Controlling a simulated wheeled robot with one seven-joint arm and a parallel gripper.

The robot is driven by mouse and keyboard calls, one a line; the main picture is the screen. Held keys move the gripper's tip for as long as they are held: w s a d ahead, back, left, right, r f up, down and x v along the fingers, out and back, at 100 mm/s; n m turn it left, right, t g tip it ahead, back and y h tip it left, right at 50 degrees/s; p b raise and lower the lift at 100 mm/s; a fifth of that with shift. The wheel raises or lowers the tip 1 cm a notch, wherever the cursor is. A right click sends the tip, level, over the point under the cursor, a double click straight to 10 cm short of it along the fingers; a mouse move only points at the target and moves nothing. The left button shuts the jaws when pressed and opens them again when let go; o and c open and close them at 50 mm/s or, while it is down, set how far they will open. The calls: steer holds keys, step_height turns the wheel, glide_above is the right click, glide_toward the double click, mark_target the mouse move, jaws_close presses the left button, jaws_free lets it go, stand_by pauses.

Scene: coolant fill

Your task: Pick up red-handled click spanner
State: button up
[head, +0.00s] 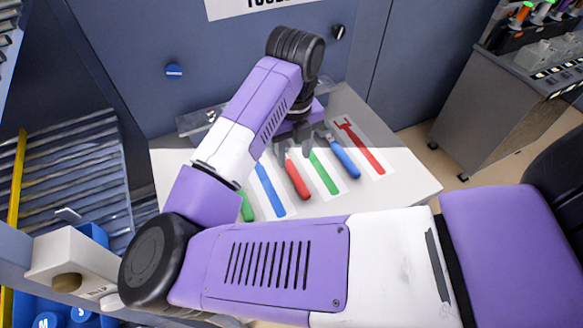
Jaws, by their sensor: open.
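The red-handled spanner (297,182) lies on the white-topped tool bench (410,186), handle toward me. The head end of the spanner is dark and partly hidden by my gripper. My gripper (304,147) is open and points down over the bench, close to the spanner's upper end. I cannot tell from this view whether its fingers touch the spanner or how high they are above it. A blue-handled tool (344,160) lies to the right of it.
Flat coloured tool markings lie on the bench: green (323,173), blue (270,191) and red (361,147). A green piece (247,210) shows at the left, partly behind my arm. A blue cabinet wall (160,110) stands behind. A grey cabinet (490,120) stands at right.

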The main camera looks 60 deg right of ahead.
mark_target(291, 167)
steer(key=shift+w+d+f+p, duration=0.1)
steer(key=shift+w+f+p, duration=0.1)
steer(key=shift+f, duration=0.7)
steer(key=shift+w+a+f+p, duration=0.1)
steer(key=shift+f+p, duration=0.15)
steer(key=shift+f, duration=0.65)
steer(key=shift+w+d+f+p, duration=0.1)
steer(key=shift+f+p, duration=0.1)
steer(key=shift+f, duration=0.7)
jaws_close()
